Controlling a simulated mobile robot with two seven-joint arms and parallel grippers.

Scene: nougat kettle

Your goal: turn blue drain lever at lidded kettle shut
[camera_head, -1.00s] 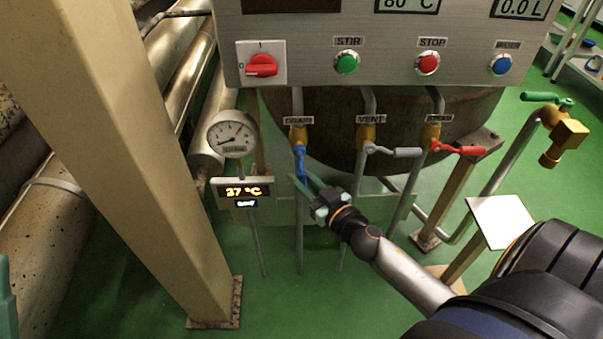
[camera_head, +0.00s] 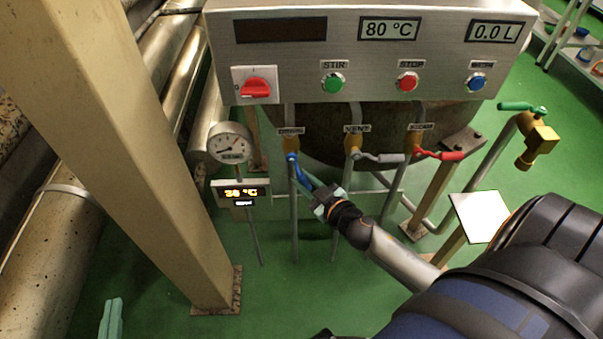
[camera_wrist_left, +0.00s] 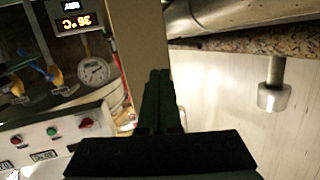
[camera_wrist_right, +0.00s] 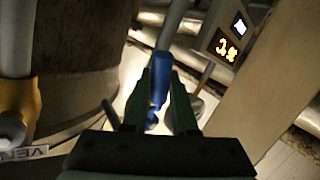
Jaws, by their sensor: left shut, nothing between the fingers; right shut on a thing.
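The blue drain lever (camera_head: 300,172) hangs from the brass drain valve (camera_head: 291,145) under the DRAIN label, slanting down and to the right. My right gripper (camera_head: 312,187) is shut on its lower part. In the right wrist view the blue lever (camera_wrist_right: 160,85) stands between the two fingers. My left gripper (camera_head: 111,318) is shut and empty at the bottom left of the head view, far from the valve. Its closed fingers also show in the left wrist view (camera_wrist_left: 160,95). The brown kettle (camera_head: 325,140) sits behind the valves; its lid is not in view.
A grey vent lever (camera_head: 383,158) and a red lever (camera_head: 440,155) stand right of the drain. A thick beige post (camera_head: 140,150) stands between my grippers. The control panel (camera_head: 300,65) is above.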

